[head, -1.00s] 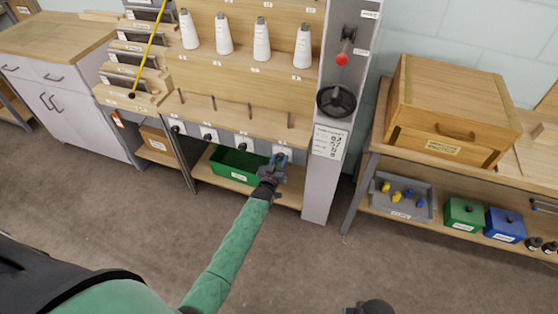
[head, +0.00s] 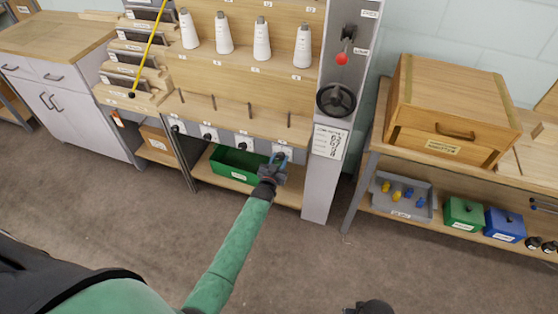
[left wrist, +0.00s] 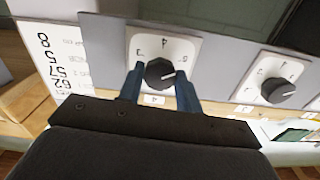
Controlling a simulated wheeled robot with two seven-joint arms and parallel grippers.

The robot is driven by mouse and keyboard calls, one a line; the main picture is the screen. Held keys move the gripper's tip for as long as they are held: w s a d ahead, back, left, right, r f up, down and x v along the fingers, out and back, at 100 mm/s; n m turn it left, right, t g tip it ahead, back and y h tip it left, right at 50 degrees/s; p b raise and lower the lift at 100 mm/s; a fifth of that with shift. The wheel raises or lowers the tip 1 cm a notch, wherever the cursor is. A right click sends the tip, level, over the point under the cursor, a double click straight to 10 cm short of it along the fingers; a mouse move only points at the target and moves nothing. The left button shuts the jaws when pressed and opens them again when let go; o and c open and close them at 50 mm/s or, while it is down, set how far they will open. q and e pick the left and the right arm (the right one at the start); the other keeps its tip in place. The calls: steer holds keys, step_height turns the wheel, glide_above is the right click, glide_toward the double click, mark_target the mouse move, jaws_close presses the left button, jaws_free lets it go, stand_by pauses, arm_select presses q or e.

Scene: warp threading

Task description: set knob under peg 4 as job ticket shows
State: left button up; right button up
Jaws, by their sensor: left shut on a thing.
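The knob under peg 4 (left wrist: 160,73) is a dark round dial on a white plate, with a small label below it that appears to read 4. My left gripper (left wrist: 160,88) is shut on it, one blue finger on each side. The knob's light pointer mark points to the right in the left wrist view. In the head view my left gripper (head: 277,160) covers most of this knob. The job ticket (head: 328,142) is on the grey post to the right; its numbers are too small to read surely.
Another knob (left wrist: 278,91) sits beside it in the left wrist view. Several pegs stand above the knob row, and white thread cones (head: 262,40) stand on the shelf above. A green bin (head: 233,165) is under the knobs. A black handwheel (head: 336,99) is on the post.

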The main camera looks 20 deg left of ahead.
arm_select(q)
steer(key=o, duration=1)
steer(key=shift+s+f, duration=0.1)
steer(key=shift+s, duration=0.3)
steer(key=shift+s+a+b, duration=0.1)
steer(key=shift+s+b, duration=0.8)
steer(key=shift+s, duration=2.6)
arm_select(e)
step_height(320, 180, up, 8)
steer(key=shift+s+f, duration=0.25)
steer(key=shift+s, duration=0.05)
